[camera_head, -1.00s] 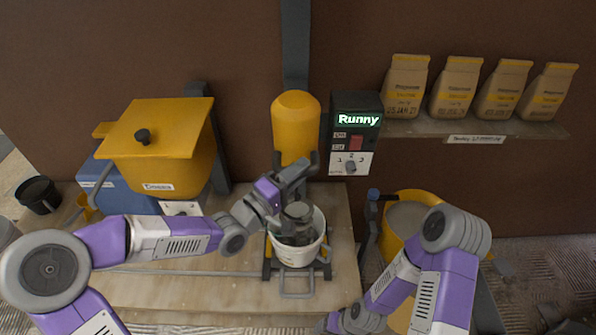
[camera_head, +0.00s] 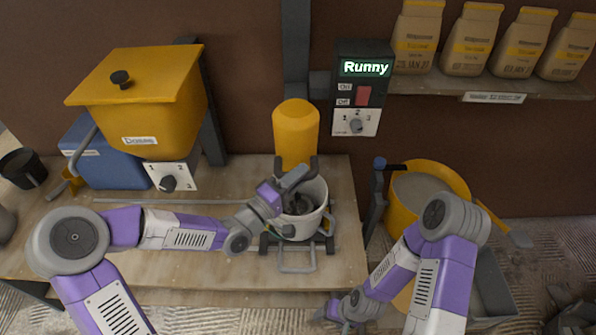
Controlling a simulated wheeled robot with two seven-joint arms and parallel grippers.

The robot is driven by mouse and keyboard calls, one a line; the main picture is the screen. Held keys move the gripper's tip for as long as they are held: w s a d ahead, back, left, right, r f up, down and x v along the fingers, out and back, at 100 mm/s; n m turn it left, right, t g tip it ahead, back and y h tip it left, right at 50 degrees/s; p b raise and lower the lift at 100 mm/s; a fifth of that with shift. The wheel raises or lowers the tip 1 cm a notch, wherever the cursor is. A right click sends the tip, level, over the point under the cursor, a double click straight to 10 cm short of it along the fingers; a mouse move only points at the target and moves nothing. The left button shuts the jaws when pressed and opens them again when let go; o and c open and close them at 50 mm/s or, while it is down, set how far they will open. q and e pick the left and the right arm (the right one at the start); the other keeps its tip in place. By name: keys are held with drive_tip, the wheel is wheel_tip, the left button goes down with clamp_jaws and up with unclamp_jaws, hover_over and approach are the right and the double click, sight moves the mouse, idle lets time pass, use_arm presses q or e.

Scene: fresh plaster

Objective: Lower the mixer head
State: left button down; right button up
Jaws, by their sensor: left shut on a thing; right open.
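The mixer head (camera_head: 296,132) is a yellow, round-topped cylinder on a dark upright post, with grey handles at its lower end. It sits low over a white bucket (camera_head: 308,222), and the grey parts beneath it reach into the bucket's mouth. My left gripper (camera_head: 298,178) is at the front of the head, shut on what looks like a handle. The fingers partly hide the grip and the bucket's mouth. My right gripper (camera_head: 338,312) is open, low in the view and away from the mixer, partly hidden by its arm.
A control box (camera_head: 362,88) reads "Runny". A yellow hopper (camera_head: 150,112) and a blue box (camera_head: 100,158) stand at left. A yellow tub (camera_head: 460,178) is at right. Several paper bags stand on a shelf (camera_head: 540,92). The bench front (camera_head: 170,272) is clear.

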use_arm(q)
drive_tip(key=shift+s+f, duration=0.1)
drive_tip(key=shift+f, duration=0.75)
drive_tip(key=c, duration=1)
unclamp_jaws()
drive_tip(key=shift+a, duration=0.15)
drive_tip(key=p+v, duration=0.1)
drive_tip(key=v, duration=0.6)
drive_tip(key=shift+s, duration=0.2)
